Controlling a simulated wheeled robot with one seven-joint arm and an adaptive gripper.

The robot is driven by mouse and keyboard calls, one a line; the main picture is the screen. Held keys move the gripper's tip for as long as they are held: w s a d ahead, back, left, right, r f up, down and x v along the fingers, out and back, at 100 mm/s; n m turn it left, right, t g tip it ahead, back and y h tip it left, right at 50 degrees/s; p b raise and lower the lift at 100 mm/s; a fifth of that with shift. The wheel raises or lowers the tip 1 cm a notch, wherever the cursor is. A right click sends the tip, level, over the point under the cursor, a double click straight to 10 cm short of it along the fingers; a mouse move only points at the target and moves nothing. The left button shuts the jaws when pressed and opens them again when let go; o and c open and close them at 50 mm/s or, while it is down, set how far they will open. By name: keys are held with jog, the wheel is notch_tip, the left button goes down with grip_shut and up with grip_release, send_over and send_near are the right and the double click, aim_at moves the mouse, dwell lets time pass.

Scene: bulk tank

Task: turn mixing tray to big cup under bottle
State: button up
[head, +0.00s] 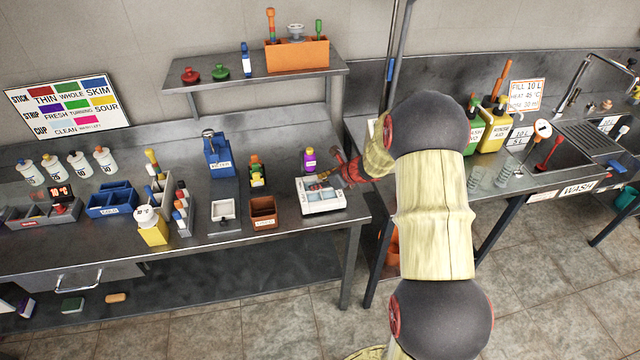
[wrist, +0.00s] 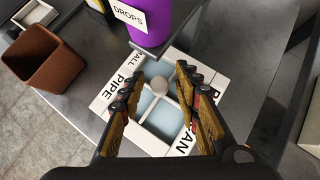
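The white mixing tray (head: 322,203) sits on the steel bench by its right end. In the wrist view, the mixing tray (wrist: 110,101) has pale blue compartments, a round knob (wrist: 159,86) with crossing ridges, and partly hidden lettering reading PIPE and PAN. My gripper (wrist: 160,74) is open over the tray, one finger on each side of the knob. I cannot tell whether they touch it. The purple bottle (wrist: 149,20), labelled DROPS, is beyond the fingertips. It also shows behind the tray in the head view (head: 309,160). I cannot make out which compartment is the big cup.
A brown bin (head: 264,211) and a small white tray (head: 223,211) stand left of the mixing tray. A bottle rack (head: 257,174) and a blue holder (head: 217,157) are behind them. A shelf (head: 330,70) hangs above. The bench's front edge is close to the tray.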

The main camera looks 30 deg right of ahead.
jog(key=shift+c, duration=0.3)
jog(key=c, duration=0.7)
grip_shut()
